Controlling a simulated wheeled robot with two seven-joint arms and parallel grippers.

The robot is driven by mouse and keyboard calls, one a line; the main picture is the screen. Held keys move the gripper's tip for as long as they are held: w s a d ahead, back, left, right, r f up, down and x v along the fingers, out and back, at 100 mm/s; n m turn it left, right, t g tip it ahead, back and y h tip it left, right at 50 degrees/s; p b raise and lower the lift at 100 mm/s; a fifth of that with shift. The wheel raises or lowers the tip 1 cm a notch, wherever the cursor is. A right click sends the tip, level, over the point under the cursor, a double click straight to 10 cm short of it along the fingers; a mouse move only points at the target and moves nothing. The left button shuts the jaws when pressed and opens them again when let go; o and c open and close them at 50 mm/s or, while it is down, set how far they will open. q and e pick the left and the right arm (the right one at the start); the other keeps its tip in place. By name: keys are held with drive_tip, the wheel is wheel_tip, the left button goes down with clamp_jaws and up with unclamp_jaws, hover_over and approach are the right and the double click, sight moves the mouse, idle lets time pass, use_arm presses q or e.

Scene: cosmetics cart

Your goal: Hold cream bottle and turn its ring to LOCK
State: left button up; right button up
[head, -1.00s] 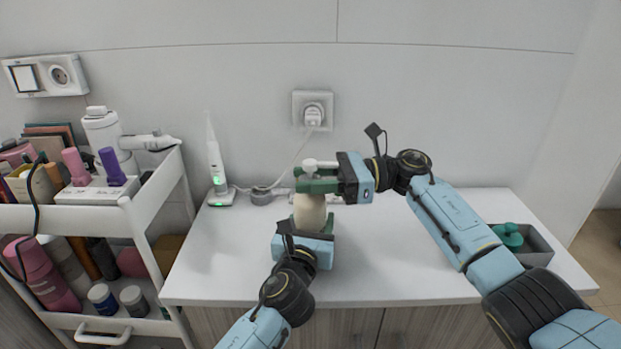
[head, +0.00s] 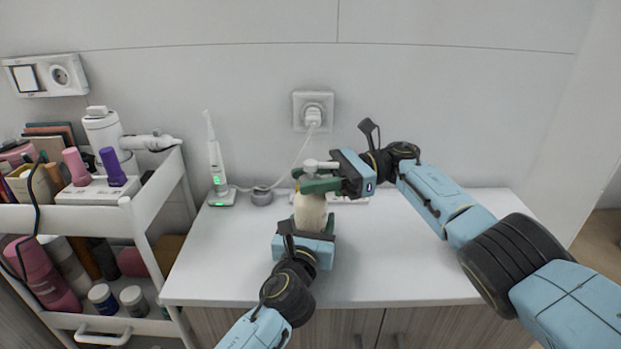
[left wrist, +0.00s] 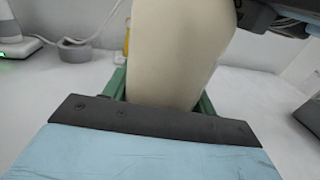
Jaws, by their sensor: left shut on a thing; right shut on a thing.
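The cream bottle (head: 309,213) stands upright above the white counter, pale cream in colour, with a white pump top (head: 322,165). My left gripper (head: 311,231) is shut around its lower body; the left wrist view shows the bottle body (left wrist: 178,50) between the green fingers. My right gripper (head: 318,184) comes in from the right and is shut at the bottle's neck, just below the pump top. The ring and any LOCK mark are hidden by the right fingers.
An electric toothbrush (head: 215,160) on its charger and a small grey round piece (head: 262,196) stand left of the bottle. A white cart (head: 150,210) full of cosmetics is at the left. A plugged socket (head: 313,112) is on the wall. The counter's right part (head: 400,260) is clear.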

drive_tip(key=shift+f, duration=0.15)
drive_tip(key=o, duration=1)
wheel_tip(320, 180, up, 10)
drive_tip(key=shift+r, duration=0.1)
